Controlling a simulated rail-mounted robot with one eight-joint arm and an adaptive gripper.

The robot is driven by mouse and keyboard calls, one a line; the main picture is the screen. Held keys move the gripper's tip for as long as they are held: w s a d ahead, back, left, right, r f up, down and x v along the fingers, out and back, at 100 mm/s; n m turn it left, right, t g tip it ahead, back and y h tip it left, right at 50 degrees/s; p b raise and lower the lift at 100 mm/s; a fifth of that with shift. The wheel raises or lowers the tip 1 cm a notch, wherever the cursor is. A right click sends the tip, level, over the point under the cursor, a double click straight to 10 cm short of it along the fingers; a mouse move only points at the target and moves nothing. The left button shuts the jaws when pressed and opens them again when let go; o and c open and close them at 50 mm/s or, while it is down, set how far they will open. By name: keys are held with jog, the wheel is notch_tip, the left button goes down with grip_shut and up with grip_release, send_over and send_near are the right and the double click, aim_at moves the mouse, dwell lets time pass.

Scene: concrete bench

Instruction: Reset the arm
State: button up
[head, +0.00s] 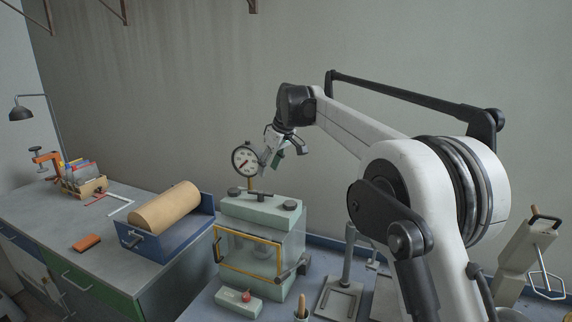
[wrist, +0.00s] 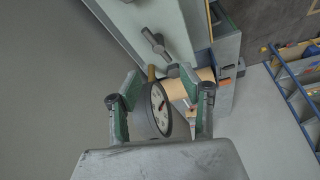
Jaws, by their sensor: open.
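My gripper (head: 272,152) is open, at the end of my raised arm, just right of a round dial gauge (head: 244,159). The gauge stands on a post on top of a pale green cabinet (head: 262,209) with a yellow-framed clear front. In the wrist view my gripper (wrist: 160,82) shows two green-padded fingers spread apart. The dial gauge (wrist: 160,109) appears in the gap between them. I cannot tell whether it is between the fingers or beyond them. No finger is seen closed on it.
A blue tray (head: 160,243) with a tan roll (head: 166,205) stands left of the cabinet. An orange block (head: 87,242), an orange clamp (head: 47,158) and a lamp (head: 21,112) are farther left. A metal stand (head: 345,277) is right of the cabinet. The air above is mostly clear.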

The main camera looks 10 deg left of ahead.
jog(key=shift+d, duration=0.1)
jog(key=s+d+r+m+t+b, duration=0.1)
jog(key=s+d+r+m, duration=0.15)
jog(key=d, duration=0.55)
jog(key=s+d+r+m+t+b, duration=0.15)
jog(key=s+d, duration=0.25)
jog(key=d, duration=0.4)
jog(key=s+d+m+h+b, duration=0.1)
jog(key=s+d+m+b, duration=0.15)
jog(key=s+d, duration=1)
jog(key=s+d+f+m+t+h+b, duration=0.1)
jog(key=s+d+f+m+b, duration=0.1)
jog(key=s+d+f, duration=0.7)
jog(key=s+d+f+m+t+h+b, duration=0.2)
jog(key=s+d+f+m, duration=0.2)
jog(key=s+d+f, duration=0.5)
jog(key=s+f, duration=0.1)
jog(key=s, duration=0.6)
jog(key=shift+f+m, duration=0.3)
jog(key=shift+m, duration=0.05)
